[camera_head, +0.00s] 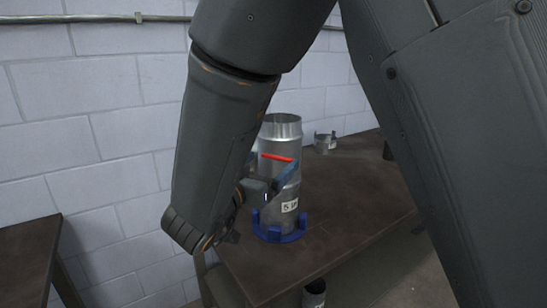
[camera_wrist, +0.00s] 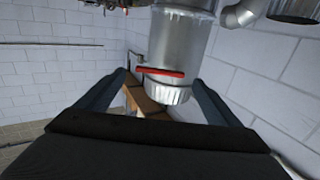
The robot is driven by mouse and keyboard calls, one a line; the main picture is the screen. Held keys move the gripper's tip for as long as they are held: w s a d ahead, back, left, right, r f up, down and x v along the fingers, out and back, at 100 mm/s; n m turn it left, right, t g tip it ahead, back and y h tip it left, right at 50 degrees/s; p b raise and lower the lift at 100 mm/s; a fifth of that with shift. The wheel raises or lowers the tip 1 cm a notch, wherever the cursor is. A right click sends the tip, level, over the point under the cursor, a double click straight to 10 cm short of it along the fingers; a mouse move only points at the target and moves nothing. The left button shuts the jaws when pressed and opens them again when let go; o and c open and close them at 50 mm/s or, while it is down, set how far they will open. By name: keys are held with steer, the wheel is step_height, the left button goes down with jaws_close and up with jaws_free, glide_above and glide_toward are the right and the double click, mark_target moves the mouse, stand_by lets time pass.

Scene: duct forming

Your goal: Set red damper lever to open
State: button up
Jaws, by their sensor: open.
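The red damper lever (camera_head: 277,157) is a short red bar on the side of an upright metal duct (camera_head: 283,132). In the head view it lies nearly level, dipping slightly to the right. In the wrist view the lever (camera_wrist: 160,72) lies across the duct (camera_wrist: 182,40), between the finger lines. My gripper (camera_head: 272,175) is open and close to the duct; its fingers (camera_wrist: 160,88) stand apart on either side of the lever in the wrist view. I cannot tell whether a finger touches the duct. My arm hides part of the duct's left side.
The duct stands in a blue holder (camera_head: 281,236) on a brown table (camera_head: 345,200). A small metal piece (camera_head: 322,143) stands behind it to the right. A dark cylinder (camera_head: 314,296) is below the table. Another table (camera_head: 25,262) is at left; a block wall (camera_head: 110,130) is behind.

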mark_target(276, 157)
steer(key=shift+x, duration=1.55)
steer(key=shift+c, duration=0.2)
steer(key=shift+p, duration=0.3)
steer(key=c, duration=1.5)
